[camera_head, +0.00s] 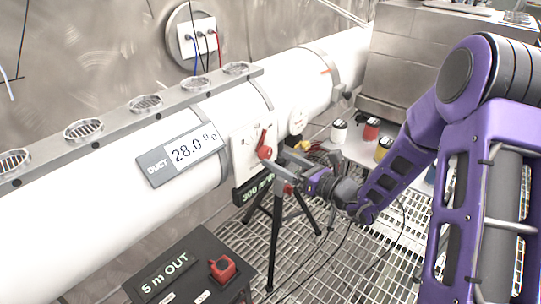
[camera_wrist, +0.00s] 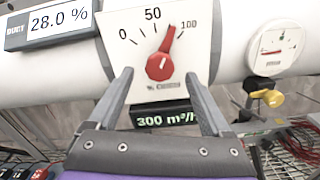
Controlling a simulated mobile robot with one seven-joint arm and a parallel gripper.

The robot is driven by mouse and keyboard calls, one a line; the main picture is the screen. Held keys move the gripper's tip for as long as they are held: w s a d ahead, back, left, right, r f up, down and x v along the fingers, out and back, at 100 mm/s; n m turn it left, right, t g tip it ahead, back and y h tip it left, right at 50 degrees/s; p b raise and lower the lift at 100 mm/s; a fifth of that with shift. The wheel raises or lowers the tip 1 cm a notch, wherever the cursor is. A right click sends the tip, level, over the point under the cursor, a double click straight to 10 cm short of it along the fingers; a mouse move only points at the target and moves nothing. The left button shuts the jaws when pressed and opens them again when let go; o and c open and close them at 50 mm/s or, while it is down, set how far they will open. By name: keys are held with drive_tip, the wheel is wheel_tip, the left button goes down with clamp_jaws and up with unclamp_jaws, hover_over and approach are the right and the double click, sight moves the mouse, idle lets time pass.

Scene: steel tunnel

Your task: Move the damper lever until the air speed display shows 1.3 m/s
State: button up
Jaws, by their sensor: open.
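The red damper lever (camera_wrist: 160,66) is a round knob with a pointer on a white plate (camera_wrist: 121,54) marked 0, 50 and 100. Its pointer stands between 50 and 100. In the head view the lever (camera_head: 264,151) is on the front of the white duct. My gripper (camera_wrist: 159,74) is open, its fingers apart on either side of the knob in the wrist view; contact cannot be told. It also shows in the head view (camera_head: 284,168). The duct display (camera_head: 182,154) reads 28.0 %. A dark display (camera_wrist: 166,118) below the plate reads 300 m³/h. No display in view reads m/s.
A round gauge (camera_wrist: 275,48) and a yellow handle (camera_wrist: 270,98) sit right of the plate. A tripod (camera_head: 278,225) stands below the duct. Several small containers stand at the right.

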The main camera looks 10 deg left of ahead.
sight(268, 154)
drive_tip(key=shift+x, duration=1.9)
